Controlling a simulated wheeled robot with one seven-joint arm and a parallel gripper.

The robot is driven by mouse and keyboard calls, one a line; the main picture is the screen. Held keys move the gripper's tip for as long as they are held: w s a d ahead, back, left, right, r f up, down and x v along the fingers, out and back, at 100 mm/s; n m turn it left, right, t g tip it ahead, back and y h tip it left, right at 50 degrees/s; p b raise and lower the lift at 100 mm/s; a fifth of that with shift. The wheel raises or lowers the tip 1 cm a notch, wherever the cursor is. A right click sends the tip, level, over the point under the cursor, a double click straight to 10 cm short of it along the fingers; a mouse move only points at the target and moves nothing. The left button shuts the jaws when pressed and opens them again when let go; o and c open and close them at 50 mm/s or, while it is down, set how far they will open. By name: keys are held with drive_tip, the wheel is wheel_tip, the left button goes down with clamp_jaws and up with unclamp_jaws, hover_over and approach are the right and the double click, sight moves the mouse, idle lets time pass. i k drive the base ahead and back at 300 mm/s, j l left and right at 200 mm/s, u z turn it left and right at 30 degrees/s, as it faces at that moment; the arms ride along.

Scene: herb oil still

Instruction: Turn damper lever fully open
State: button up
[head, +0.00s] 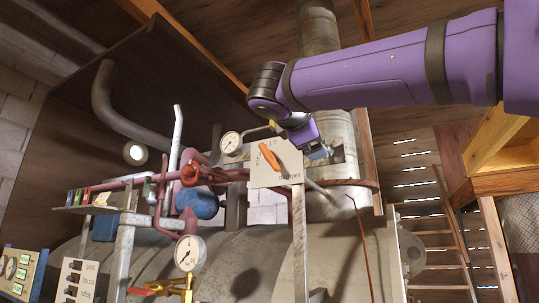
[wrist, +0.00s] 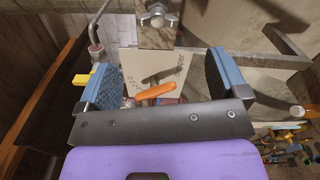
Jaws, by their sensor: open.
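The damper lever is an orange handle (head: 269,156) on a pale plate (head: 288,176) with printed marks, in the middle of the head view. It slants from upper left to lower right there. In the wrist view the orange lever (wrist: 155,91) lies between the two blue-sided fingers, in front of the plate (wrist: 143,68). My gripper (wrist: 150,82) is open, with clear room between the lever and each finger. Whether it touches the lever cannot be told.
A large metal flue (head: 336,195) stands right behind the plate. A grey post (head: 299,245) holds the plate. A ladder (head: 455,230) stands at the right.

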sight(272, 160)
drive_tip(key=j+z, duration=0.15)
drive_tip(key=j, duration=1.7)
